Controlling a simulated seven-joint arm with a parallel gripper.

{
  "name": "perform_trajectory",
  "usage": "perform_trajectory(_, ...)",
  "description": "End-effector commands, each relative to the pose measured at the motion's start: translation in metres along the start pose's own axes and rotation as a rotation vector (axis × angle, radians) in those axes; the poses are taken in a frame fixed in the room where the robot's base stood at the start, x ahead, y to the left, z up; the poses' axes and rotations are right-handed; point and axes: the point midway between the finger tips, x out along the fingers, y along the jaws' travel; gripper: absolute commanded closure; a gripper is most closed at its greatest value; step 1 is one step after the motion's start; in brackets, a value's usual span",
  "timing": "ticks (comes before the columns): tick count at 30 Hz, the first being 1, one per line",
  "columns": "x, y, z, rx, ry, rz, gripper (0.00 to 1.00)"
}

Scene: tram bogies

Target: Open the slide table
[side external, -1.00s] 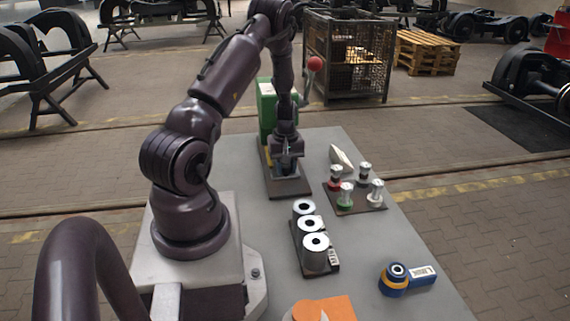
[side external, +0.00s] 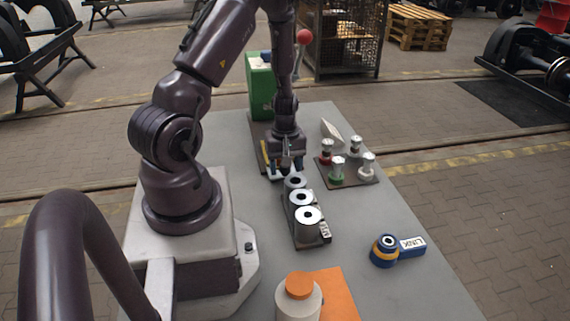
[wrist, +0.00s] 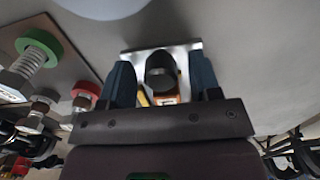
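The slide table is the unit at the back of the grey bench, with a dark base (side external: 257,137), a green housing (side external: 261,88) and a red-ball lever (side external: 304,37). A light metal plate (side external: 271,174) shows under my gripper (side external: 286,163) at the base's front end, just behind the ring row. In the wrist view, the blue fingers of my gripper (wrist: 163,88) stand on either side of a black round knob (wrist: 160,68) in front of a silver plate (wrist: 190,46). Small gaps show between fingers and knob, so the gripper looks open around it. My arm partly hides the unit.
A holder with metal rings (side external: 308,214) stands close in front of my gripper. A plate with several bolts (side external: 345,170) lies to the right. A blue-and-yellow tagged part (side external: 385,250) and an orange-capped white container (side external: 299,300) are nearer. The bench's right side has free room.

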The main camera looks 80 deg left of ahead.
Motion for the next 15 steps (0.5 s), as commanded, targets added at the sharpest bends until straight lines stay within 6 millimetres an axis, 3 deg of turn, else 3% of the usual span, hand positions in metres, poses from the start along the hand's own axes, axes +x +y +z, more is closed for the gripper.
perform_trajectory(8, -0.002, 0.0, 0.0, 0.0, 0.0, -0.001, 0.43)
perform_trajectory(15, -0.033, 0.001, 0.0, 0.003, 0.004, 0.003, 0.43)
